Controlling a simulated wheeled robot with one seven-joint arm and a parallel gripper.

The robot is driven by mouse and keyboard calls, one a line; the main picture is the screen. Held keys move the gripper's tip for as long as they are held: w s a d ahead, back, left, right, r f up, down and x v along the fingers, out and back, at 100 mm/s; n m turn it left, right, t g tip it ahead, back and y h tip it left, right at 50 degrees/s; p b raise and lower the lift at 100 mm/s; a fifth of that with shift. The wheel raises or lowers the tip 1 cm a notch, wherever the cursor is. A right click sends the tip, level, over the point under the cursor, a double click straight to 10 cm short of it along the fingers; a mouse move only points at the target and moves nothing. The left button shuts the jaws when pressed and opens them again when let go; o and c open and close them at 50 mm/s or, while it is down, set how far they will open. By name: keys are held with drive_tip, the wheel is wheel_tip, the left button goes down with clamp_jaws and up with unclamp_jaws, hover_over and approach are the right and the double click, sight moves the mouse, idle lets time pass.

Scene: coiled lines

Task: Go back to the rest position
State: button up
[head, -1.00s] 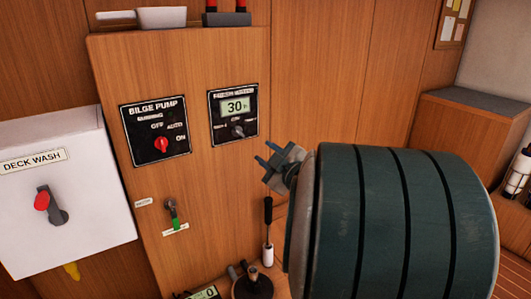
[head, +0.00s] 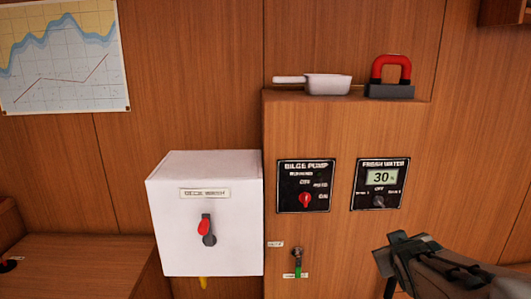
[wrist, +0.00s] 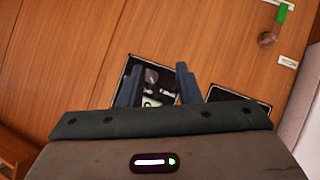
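My gripper (head: 391,250) is at the lower right of the head view, in front of the wood cabinet and below the fresh water panel (head: 380,184). In the wrist view its two fingers (wrist: 158,84) stand apart with nothing held between them. The fresh water panel, reading 30, shows behind the gap in the wrist view (wrist: 150,76). My forearm runs off to the right edge of the head view.
The bilge pump panel (head: 306,186) has a red knob. A white deck wash box (head: 205,245) with a red-tipped lever is at left. A white scoop (head: 328,84) and red-handled block (head: 390,80) lie on the cabinet top.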

drive_tip(key=s+a+m+g+y+p, duration=0.2)
drive_tip(key=s+a+g+p, duration=0.4)
drive_tip(key=s+a, duration=0.7)
drive_tip(key=s+g+y, duration=0.1)
drive_tip(key=s+g, duration=0.1)
drive_tip(key=shift+s+a+y, duration=0.4)
drive_tip(key=shift+d, duration=0.1)
